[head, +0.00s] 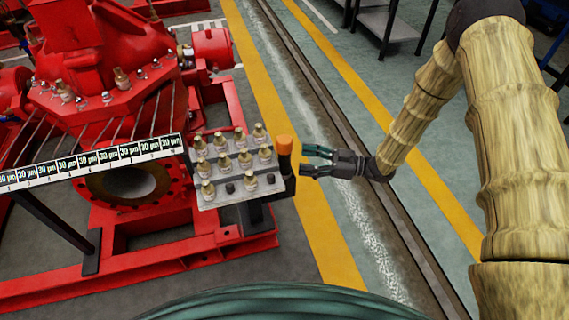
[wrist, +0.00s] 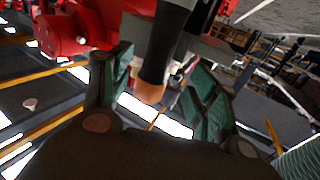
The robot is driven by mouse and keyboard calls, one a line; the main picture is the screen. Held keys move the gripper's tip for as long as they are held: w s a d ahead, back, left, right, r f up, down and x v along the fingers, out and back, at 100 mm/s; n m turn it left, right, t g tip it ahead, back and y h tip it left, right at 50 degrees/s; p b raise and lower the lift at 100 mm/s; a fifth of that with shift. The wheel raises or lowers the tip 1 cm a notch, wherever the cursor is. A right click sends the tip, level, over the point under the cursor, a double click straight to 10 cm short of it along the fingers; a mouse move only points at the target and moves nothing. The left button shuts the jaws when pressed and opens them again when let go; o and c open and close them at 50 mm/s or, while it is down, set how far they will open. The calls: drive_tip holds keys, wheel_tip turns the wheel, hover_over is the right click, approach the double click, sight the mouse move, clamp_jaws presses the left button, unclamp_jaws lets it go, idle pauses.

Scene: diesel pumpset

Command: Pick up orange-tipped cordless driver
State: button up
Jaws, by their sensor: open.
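The orange-tipped cordless driver (head: 284,150) stands upright at the right end of a small grey tray (head: 232,192) in the head view. Its orange tip points up and its body is black. My gripper (head: 308,161) is just right of the driver, its green-padded fingers pointing left toward it. In the wrist view, the driver (wrist: 165,50) shows between the two spread fingers of my gripper (wrist: 160,95), with the orange tip toward the camera. The gripper is open and holds nothing. I cannot tell whether either finger touches the driver.
The tray carries several brass fittings (head: 240,158). A labelled strip (head: 95,163) stretches left from it. The red pumpset (head: 110,70) fills the left. A dark shelf (head: 388,24) stands at the back. Floor with yellow lines (head: 330,230) lies clear to the right.

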sight(291, 171)
drive_tip(key=shift+w+a+b, duration=0.25)
drive_tip(key=shift+a+b, duration=0.15)
drive_tip(key=shift+a, duration=0.9)
drive_tip(key=shift+w+a+b, duration=0.25)
drive_tip(key=shift+a+b, duration=0.15)
drive_tip(key=shift+a, duration=0.9)
drive_tip(key=shift+c, duration=0.2)
drive_tip(key=shift+r, duration=0.1)
clamp_jaws()
